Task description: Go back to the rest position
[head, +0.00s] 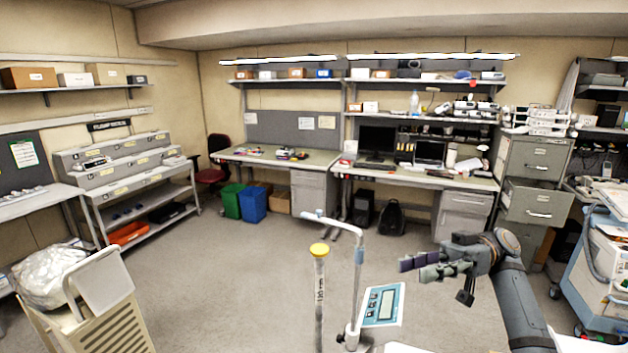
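My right gripper (413,270) is at the lower right, held up in the air with its fingers pointing left. Nothing shows between its fingers, but from this angle I cannot tell how far apart they are. My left gripper is not in view. To the left of the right gripper, a blue-and-white device with a display and buttons (382,304) shows low in the picture. The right gripper appears apart from all of these.
A cream cart with a clear plastic bag (45,275) stands at lower left. A blue-and-white wheeled cart (605,270) is at the right edge, near my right arm. Workbenches (415,179), green and blue bins (253,204) and filing cabinets (538,160) line the back. The middle floor is clear.

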